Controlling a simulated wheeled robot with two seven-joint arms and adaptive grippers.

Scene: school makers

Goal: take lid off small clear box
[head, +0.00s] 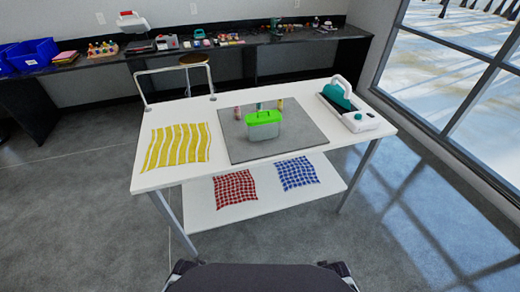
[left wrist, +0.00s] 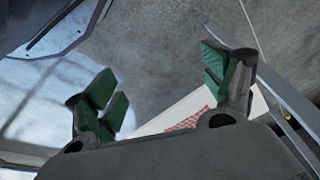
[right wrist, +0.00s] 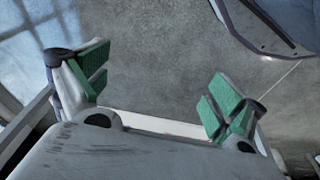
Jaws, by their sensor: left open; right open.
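The small clear box (head: 264,132) stands upright on a grey mat (head: 240,152) on the white table. Its bright green lid (head: 263,117) with a handle on top sits on the box. Neither gripper shows in the head view. My left gripper (left wrist: 165,85) is open and empty in the left wrist view, with the floor and a table edge behind it. My right gripper (right wrist: 155,88) is open and empty in the right wrist view, above the floor. Both are away from the box.
Small bottles (head: 280,104) stand behind the box. A yellow striped cloth (head: 178,147) lies at the left. Red (head: 235,188) and blue (head: 297,172) checked cloths lie on the lower shelf. Floor in front is clear.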

